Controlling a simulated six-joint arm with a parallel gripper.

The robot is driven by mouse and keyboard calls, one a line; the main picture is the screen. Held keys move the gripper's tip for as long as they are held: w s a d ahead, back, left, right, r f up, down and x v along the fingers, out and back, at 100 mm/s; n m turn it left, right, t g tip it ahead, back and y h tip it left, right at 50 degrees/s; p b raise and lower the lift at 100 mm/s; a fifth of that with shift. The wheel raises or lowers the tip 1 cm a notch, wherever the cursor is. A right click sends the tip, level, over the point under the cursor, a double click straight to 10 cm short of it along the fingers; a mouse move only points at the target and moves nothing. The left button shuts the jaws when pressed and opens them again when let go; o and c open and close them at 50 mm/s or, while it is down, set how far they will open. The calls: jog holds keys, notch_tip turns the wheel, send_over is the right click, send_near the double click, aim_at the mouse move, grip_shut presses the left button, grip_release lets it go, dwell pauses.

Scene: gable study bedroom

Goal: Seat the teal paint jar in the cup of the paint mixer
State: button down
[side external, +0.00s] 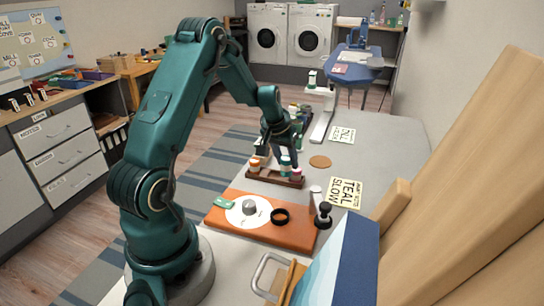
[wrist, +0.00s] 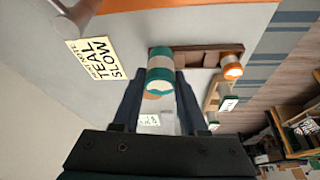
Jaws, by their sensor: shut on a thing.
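The teal paint jar (wrist: 160,74), with white and teal bands, is between my two fingers in the wrist view. In the side view the jar (side external: 286,169) is at the brown rack (side external: 262,178); I cannot tell whether its base touches the rack. My gripper (side external: 283,153) is shut on the jar from above. The likely paint mixer is the orange board (side external: 225,221) nearer my base. It carries a white disc with a grey knob (side external: 249,207) and a black ring (side external: 279,215), which may be the cup. The cup's inside is not visible.
A black knobbed post (side external: 323,214) stands by the board's right end. A TEAL SLOW card (side external: 346,193) lies flat at right.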

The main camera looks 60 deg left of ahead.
send_over(283, 213)
jog(key=s+d, duration=0.1)
jog(key=shift+s+f, duration=0.2)
jog(key=shift+f, duration=2.9)
jog(key=shift+d+f, duration=0.1)
jog(key=shift+f, duration=0.05)
jog(key=shift+c, duration=2.2)
grip_release()
jog(key=s+d+r+m+t+h, duration=0.1)
jog(key=d+r+m, duration=0.1)
jog(key=d+r, duration=0.45)
jog(key=s+d+r+m+h, duration=0.15)
jog(key=d+r, duration=0.25)
jog(key=r, duration=0.6)
jog(key=s+d+r+m, duration=0.3)
jog(key=s+d+r, duration=0.2)
jog(key=s, duration=0.3)
jog(key=shift+s+t, duration=0.3)
jog(key=shift+s, duration=0.1)
